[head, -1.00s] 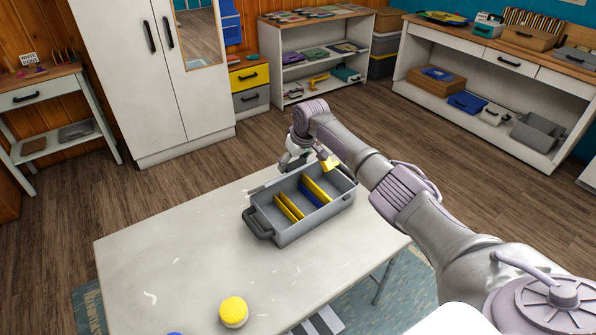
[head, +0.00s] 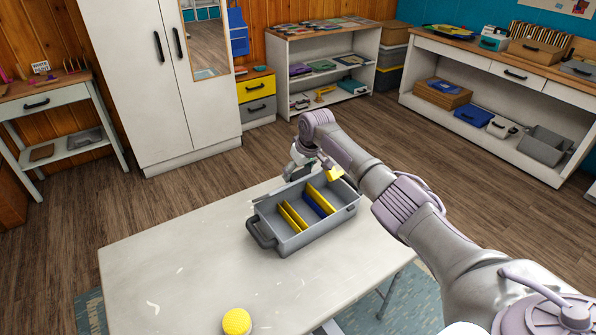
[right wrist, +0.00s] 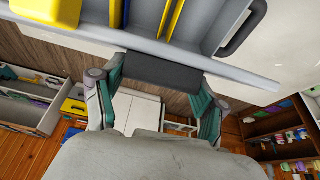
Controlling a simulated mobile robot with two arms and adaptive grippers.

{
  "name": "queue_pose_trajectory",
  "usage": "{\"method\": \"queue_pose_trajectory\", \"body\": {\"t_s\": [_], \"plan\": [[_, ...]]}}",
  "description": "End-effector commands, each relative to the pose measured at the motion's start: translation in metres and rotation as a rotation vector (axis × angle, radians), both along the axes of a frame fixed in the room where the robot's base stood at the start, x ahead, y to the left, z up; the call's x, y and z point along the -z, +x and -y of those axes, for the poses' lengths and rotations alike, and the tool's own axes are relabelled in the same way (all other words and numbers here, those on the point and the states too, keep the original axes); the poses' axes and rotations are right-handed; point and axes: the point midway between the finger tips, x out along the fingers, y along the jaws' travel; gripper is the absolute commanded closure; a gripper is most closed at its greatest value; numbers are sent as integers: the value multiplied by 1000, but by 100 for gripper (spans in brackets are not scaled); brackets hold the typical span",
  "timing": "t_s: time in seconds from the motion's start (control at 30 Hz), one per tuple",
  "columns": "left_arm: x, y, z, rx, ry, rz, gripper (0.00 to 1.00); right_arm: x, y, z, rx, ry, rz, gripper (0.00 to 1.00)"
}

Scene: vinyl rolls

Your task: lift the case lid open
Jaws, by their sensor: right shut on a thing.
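The grey case (head: 284,247) stands on the table with its carry handle (head: 260,232) toward the left. I look straight into its compartments, with yellow dividers (head: 291,216) and a blue divider (head: 314,205). I cannot make out a separate lid panel. My right gripper (head: 298,172) is at the case's far long side. In the right wrist view the gripper (right wrist: 160,76) is shut on a dark grey tab (right wrist: 163,71) at the case's pale rim (right wrist: 215,66). A yellow block (head: 335,174) shows at the case's far right corner. My left gripper is out of view.
The pale table (head: 170,265) is mostly clear left of the case. A yellow ball-like thing (head: 236,322) sits near the bottom edge. A white cabinet (head: 135,90), a low shelf (head: 285,75) and a workbench (head: 480,90) stand well behind.

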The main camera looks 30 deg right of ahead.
Motion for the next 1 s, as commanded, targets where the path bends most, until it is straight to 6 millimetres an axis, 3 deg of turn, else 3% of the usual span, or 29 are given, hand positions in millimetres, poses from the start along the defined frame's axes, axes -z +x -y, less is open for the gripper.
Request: {"method": "queue_pose_trajectory", "body": {"t_s": [0.47, 0.5, 0.6, 0.63, 1.0], "plan": [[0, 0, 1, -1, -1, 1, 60, -3, 2, 0, -1, -1, 7, 90], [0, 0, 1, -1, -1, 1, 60, -3, 2, 0, -1, -1, 7, 23], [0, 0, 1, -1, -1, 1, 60, -2, 1, 0, -1, -1, 5, 6], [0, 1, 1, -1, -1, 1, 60, -2, 1, 0, -1, -1, 5, 2], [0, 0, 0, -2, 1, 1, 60, -2, 0, 0, -1, 0, 2, 2]]}}
